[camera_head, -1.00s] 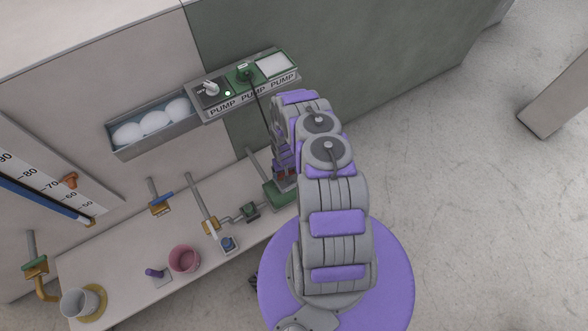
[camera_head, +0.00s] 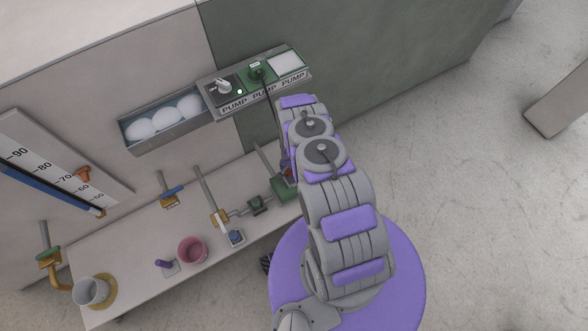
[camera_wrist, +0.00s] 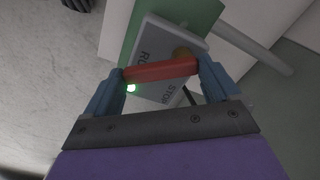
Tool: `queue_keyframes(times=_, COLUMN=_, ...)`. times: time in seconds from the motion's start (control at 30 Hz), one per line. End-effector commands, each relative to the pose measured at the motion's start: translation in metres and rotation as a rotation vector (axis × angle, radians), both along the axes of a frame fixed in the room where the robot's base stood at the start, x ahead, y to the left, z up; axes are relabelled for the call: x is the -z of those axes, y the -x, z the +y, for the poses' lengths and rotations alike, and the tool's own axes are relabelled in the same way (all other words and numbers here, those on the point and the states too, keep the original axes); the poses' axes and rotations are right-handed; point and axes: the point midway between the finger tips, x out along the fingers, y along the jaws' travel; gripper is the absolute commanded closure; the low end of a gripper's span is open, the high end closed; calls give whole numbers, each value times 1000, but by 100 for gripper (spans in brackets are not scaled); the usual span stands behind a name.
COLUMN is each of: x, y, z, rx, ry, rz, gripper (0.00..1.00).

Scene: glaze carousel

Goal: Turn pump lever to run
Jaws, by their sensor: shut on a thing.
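The red pump lever (camera_wrist: 160,70) lies across a grey plate (camera_wrist: 186,79) marked RUN and STOP. The lever crosses the plate between the two words. My gripper (camera_wrist: 164,78) is shut on the lever, with one blue finger at each end of the red bar. A small green light (camera_wrist: 130,88) glows beside the left finger. In the head view my arm hides the gripper and nearly all of the lever; the green pump body (camera_head: 284,188) shows beside my arm.
A wall panel (camera_head: 262,101) labelled PUMP and a bin (camera_head: 140,145) of white balls are above the bench (camera_head: 215,262). Pipes, a pink cup (camera_head: 192,250) and a grey cup (camera_head: 92,291) are on the left.

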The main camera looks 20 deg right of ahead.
Motion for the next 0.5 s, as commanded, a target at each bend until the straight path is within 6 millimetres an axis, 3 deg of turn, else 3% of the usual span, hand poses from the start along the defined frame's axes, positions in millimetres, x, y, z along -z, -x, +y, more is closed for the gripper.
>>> queue_keyframes(times=0.5, x=1, y=2, z=2, rx=103, ry=0, rz=1, gripper=66)
